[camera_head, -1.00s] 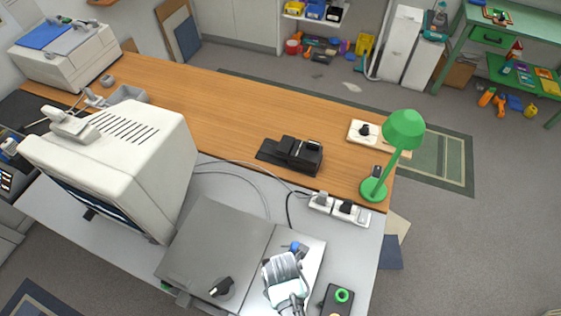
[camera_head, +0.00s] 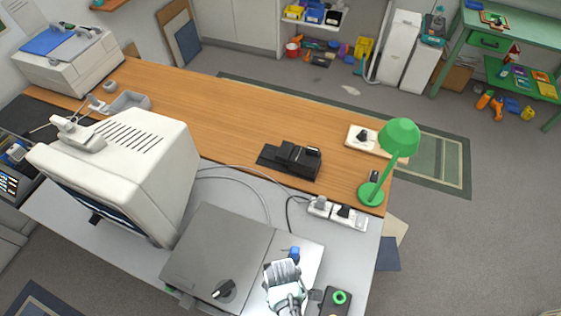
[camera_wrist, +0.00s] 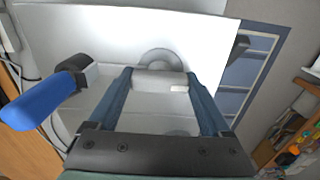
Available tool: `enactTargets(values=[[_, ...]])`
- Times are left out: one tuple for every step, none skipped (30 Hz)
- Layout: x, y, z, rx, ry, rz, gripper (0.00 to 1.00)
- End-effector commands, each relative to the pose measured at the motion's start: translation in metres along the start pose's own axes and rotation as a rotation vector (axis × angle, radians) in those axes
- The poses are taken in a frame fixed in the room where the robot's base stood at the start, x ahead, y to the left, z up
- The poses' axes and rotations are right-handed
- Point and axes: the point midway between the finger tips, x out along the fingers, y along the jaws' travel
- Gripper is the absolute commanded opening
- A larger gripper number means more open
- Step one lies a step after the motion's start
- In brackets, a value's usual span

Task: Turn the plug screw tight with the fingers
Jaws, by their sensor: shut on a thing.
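The plug screw (camera_wrist: 150,79) looks like a pale grey thumb-grip bar, in front of a round grey disc (camera_wrist: 160,57) on a white panel. My gripper (camera_wrist: 160,82) is shut on the bar, with one blue-grey finger against each end. In the head view my gripper (camera_head: 284,265) is over the light grey machine (camera_head: 218,250) at the lower middle, and it hides the plug screw. A blue-handled lever (camera_wrist: 42,101) stands left of my fingers in the wrist view; its blue end (camera_head: 294,253) shows just beyond my gripper in the head view.
A dark box with a green ring (camera_head: 335,305) is close to the right of my gripper. A black knob (camera_head: 223,290) is on the machine to the left. A power strip (camera_head: 340,213), green lamp (camera_head: 399,137) and beige monitor (camera_head: 140,165) stand farther back.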

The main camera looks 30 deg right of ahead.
Motion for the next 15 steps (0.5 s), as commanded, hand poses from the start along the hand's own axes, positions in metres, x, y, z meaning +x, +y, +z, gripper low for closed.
enactTargets(values=[[-0.0019, 0.0002, 0.0000, 0.065, 0.000, 0.000, 0.29], [-0.0020, 0.0004, -0.0001, 0.105, 0.000, 0.000, 0.29], [-0.0019, 0.0003, 0.0000, 0.159, 0.000, 0.000, 0.29], [-0.0018, 0.0002, 0.0001, 0.199, 0.000, -0.001, 0.29], [-0.0018, 0.0001, 0.0001, 0.240, 0.000, -0.001, 0.29], [-0.0018, 0.0000, -0.0001, 0.292, 0.000, -0.001, 0.29], [-0.0018, 0.0000, -0.0002, 0.331, 0.000, -0.001, 0.29], [-0.0017, 0.0000, -0.0002, 0.369, 0.000, -0.001, 0.29], [-0.0015, 0.0000, -0.0001, 0.417, 0.000, -0.001, 0.29], [-0.0014, 0.0000, 0.0001, 0.452, 0.000, -0.001, 0.29], [-0.0012, -0.0001, 0.0002, 0.484, 0.000, -0.001, 0.29], [0.0001, -0.0001, 0.0001, 0.475, 0.000, 0.000, 0.90], [0.0001, -0.0001, 0.0001, 0.473, 0.000, 0.000, 0.95], [0.0002, -0.0001, 0.0001, 0.472, 0.000, 0.000, 1.00], [0.0002, -0.0001, 0.0001, 0.472, 0.000, 0.000, 1.00]])
